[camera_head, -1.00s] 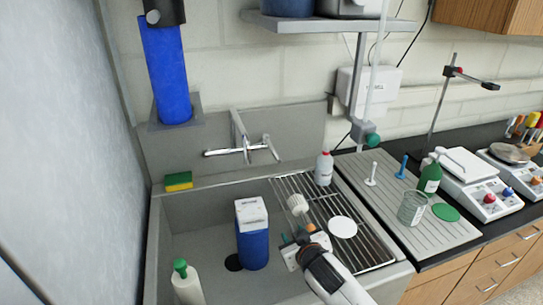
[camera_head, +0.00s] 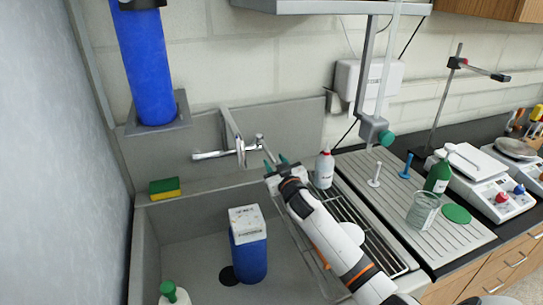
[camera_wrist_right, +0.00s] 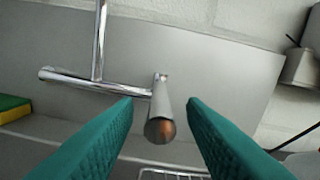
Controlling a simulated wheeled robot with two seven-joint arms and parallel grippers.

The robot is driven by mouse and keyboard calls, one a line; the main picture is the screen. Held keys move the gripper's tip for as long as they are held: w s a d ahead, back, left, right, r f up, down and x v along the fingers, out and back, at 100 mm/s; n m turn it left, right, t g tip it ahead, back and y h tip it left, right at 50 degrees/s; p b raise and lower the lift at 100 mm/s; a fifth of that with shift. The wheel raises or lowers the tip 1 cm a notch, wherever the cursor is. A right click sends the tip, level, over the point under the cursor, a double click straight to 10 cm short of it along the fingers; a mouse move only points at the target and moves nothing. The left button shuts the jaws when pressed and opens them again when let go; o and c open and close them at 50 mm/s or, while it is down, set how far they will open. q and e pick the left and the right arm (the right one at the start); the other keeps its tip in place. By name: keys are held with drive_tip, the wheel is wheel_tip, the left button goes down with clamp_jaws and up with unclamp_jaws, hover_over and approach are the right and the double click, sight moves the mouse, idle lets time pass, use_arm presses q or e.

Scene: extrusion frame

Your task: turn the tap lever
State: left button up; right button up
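The chrome tap (camera_head: 226,153) is mounted on the grey back panel of the sink. Its lever (camera_head: 262,143) is at the tap's right end. In the right wrist view the lever (camera_wrist_right: 161,118) points toward the camera, its round end facing me. My right gripper (camera_head: 276,162) is just in front of the lever. Its two green fingers are open, one on each side of the lever's end in the wrist view, with visible gaps on both sides. Whether the lever is between the fingers in depth I cannot tell. My left gripper is not in view.
A blue container (camera_head: 249,255) stands in the sink. A yellow and green sponge (camera_head: 165,188) lies on the ledge at left. A white bottle with a red cap (camera_head: 324,170) stands close to the right of my gripper. A shelf (camera_head: 330,7) hangs above.

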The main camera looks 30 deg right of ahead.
sight(272, 155)
drive_tip(key=shift+x, duration=0.8)
drive_tip(key=shift+w+d+r, duration=0.1)
drive_tip(key=shift+w+r, duration=0.05)
drive_tip(key=shift+w, duration=0.7)
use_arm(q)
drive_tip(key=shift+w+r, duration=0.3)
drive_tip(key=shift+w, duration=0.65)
use_arm(e)
drive_tip(key=shift+w+d, duration=0.1)
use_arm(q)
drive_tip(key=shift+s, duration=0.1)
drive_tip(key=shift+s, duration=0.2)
use_arm(e)
clamp_jaws()
